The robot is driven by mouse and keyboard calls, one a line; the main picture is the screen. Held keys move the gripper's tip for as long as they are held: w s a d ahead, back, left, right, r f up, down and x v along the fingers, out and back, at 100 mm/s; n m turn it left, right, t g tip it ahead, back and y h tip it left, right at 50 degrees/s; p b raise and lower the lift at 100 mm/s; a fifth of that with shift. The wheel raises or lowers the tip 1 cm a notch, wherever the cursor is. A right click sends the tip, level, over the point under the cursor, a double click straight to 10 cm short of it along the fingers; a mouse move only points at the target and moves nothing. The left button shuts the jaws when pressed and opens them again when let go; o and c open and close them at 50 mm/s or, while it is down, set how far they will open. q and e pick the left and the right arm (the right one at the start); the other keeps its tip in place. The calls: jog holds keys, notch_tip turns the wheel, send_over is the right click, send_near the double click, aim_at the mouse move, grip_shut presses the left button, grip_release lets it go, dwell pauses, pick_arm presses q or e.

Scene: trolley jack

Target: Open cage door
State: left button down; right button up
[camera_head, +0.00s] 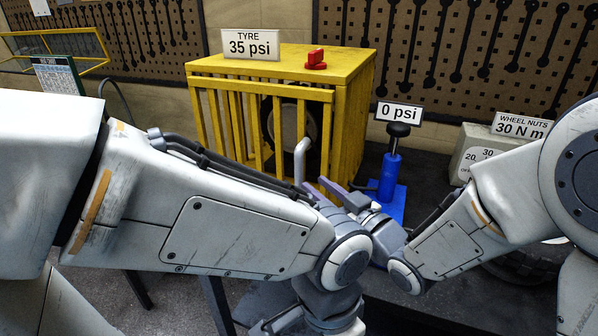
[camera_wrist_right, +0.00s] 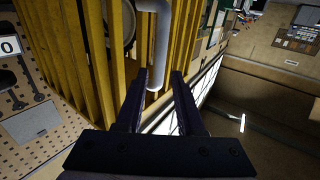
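The yellow cage (camera_head: 355,110) stands on the bench at the back, with a dark tyre behind its bars. Its barred front door (camera_head: 240,86) looks shut or nearly so; I cannot tell exactly. A grey bent handle (camera_head: 301,150) is on the door's right part and also shows in the right wrist view (camera_wrist_right: 158,45). My right gripper (camera_head: 315,184) is at the handle's lower end. In the right wrist view its two dark fingers (camera_wrist_right: 160,78) are apart, with the handle's end showing between their tips. Contact is unclear. My left arm crosses in front; its gripper is not seen.
A blue pump-like device (camera_head: 390,178) with a "0 psi" sign stands right of the cage. A wheel-nut gauge box (camera_head: 480,150) is further right. A red object (camera_head: 315,60) and a tyre sign (camera_head: 250,44) are on the cage top. My two arms are close together in front.

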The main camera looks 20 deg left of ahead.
aim_at(302, 173)
jog(key=p+x, duration=0.1)
jog(key=x, duration=0.6)
jog(key=shift+w+a+p, duration=0.2)
jog(key=shift+a+p, duration=0.05)
jog(key=shift+p, duration=0.05)
grip_shut()
dwell(1.0)
